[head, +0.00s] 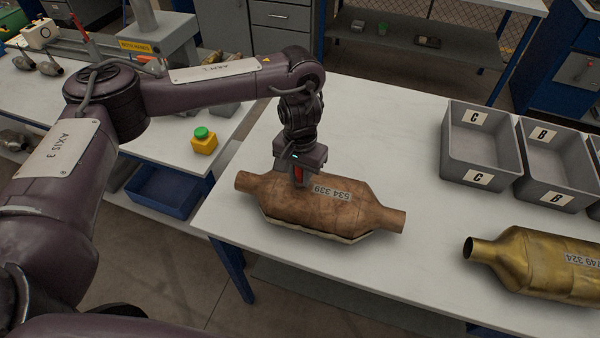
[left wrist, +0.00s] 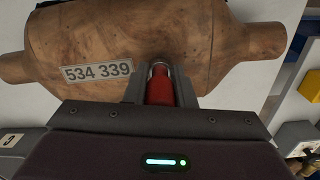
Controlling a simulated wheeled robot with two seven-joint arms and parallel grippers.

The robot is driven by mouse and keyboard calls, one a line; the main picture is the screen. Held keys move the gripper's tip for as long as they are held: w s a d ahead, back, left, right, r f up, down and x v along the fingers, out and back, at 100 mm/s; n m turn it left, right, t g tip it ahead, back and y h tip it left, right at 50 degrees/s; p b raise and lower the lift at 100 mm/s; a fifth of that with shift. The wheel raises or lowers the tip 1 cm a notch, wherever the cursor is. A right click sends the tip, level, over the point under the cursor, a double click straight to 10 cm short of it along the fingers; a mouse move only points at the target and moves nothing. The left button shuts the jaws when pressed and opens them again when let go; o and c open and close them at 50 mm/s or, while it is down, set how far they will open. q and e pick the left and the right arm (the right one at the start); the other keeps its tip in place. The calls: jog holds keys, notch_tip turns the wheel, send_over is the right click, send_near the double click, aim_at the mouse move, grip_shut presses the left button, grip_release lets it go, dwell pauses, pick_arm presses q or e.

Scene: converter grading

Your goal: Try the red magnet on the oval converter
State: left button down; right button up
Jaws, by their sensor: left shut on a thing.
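A brown, rust-coloured converter (head: 325,207) marked 534 339 lies on the white table, on a pale base. It also fills the upper part of the left wrist view (left wrist: 190,40). My left gripper (head: 298,176) is shut on the red magnet (head: 299,174). In the left wrist view the magnet (left wrist: 159,88) sits between the two fingers, its silvery tip at the converter's side by the label. Whether the tip touches the shell I cannot tell for sure. A gold converter (head: 545,265) lies at the right, partly cut off by the frame. My right gripper is not in view.
Grey bins marked C (head: 485,150) and B (head: 558,165) stand empty at the back right. A green button on a yellow box (head: 204,141) is on the left bench. The white table (head: 370,130) is clear behind the brown converter.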

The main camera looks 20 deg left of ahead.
pick_arm(q)
jog(key=shift+r+p, duration=0.3)
jog(key=shift+p, duration=0.05)
dwell(0.9)
jog(key=shift+r, duration=0.2)
dwell(0.8)
notch_tip(320, 180, up, 6)
jog(key=p, duration=0.7)
jog(key=shift+f, duration=0.1)
